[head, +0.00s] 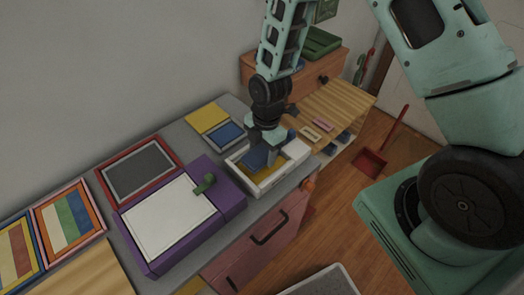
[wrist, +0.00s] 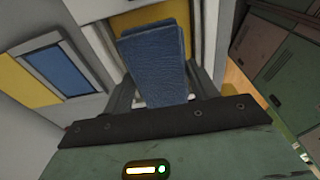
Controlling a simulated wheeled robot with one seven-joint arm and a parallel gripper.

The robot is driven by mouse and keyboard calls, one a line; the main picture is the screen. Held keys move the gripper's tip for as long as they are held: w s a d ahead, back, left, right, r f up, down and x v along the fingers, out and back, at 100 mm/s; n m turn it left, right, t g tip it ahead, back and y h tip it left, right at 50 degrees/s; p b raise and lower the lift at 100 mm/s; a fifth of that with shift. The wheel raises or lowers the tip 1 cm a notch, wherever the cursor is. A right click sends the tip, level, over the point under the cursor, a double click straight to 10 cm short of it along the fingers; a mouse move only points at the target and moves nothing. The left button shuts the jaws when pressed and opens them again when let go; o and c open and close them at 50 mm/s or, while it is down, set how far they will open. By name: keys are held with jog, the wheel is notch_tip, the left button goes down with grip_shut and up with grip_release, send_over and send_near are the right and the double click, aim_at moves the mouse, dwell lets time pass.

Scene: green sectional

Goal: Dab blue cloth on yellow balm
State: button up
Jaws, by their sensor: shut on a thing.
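My gripper (head: 268,153) is over the white tray (head: 290,166) on the grey counter, shut on a folded blue cloth (head: 255,158). In the wrist view the cloth (wrist: 155,62) stands up between the two fingers. A yellow surface, seemingly the yellow balm (head: 266,174), lies inside the tray below the cloth. It also shows in the wrist view (wrist: 126,20) behind the cloth's far end. The cloth hides part of the yellow, and I cannot tell whether the two touch.
A yellow panel (head: 206,117) and a framed blue panel (head: 226,134) lie behind the tray. A purple box (head: 231,200) with a white top and green knob stands left. A red-framed grey panel (head: 140,170) is farther left. A wooden bench (head: 340,104) is at right.

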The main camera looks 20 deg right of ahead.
aim_at(261, 153)
jog(key=shift+r+p, duration=1.45)
jog(key=shift+r, duration=0.7)
jog(key=shift+s+f, duration=0.1)
